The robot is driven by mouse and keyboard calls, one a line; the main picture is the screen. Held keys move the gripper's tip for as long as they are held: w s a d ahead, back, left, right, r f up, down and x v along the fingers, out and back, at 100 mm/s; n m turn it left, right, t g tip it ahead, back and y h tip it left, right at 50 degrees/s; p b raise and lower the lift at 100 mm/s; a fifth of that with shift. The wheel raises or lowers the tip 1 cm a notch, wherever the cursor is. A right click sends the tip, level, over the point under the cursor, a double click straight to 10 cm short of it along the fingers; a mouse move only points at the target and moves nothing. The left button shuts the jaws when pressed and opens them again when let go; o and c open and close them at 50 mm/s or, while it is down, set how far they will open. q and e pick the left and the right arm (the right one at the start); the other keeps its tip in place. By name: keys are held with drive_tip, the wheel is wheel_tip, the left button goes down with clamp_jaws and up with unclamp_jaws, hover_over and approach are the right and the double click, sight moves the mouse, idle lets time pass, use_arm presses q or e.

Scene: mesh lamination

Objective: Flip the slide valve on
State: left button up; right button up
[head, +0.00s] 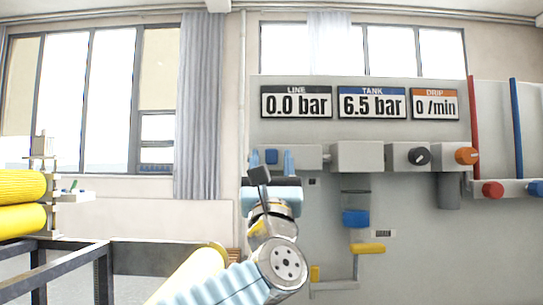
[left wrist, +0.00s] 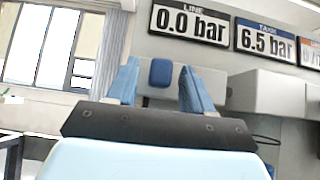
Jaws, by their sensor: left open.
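A small blue block, which looks like the slide valve's slider (head: 271,156), sits on the left end of a grey housing (head: 301,154) on the wall panel. The blue slider (left wrist: 161,72) also shows in the left wrist view, framed between my two fingers. My left gripper (head: 271,162) is open, with its light blue fingers on either side of the slider in both views. In the left wrist view my left gripper (left wrist: 160,88) appears empty, and I cannot tell whether a finger touches the slider. My right gripper is not in view.
Above, displays read line 0.0 bar (head: 296,102), tank 6.5 bar (head: 371,102) and drip 0 /min (head: 434,104). To the right are a black knob (head: 419,156), an orange knob (head: 467,155) and a blue-bottomed bowl (head: 355,217). A yellow lever (head: 368,248) sits lower.

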sight(307, 164)
use_arm(q)
clamp_jaws()
drive_tip(key=d, duration=0.6)
drive_tip(key=shift+b, duration=0.35)
drive_tip(key=shift+d, duration=0.1)
unclamp_jaws()
drive_tip(key=shift+d, duration=0.15)
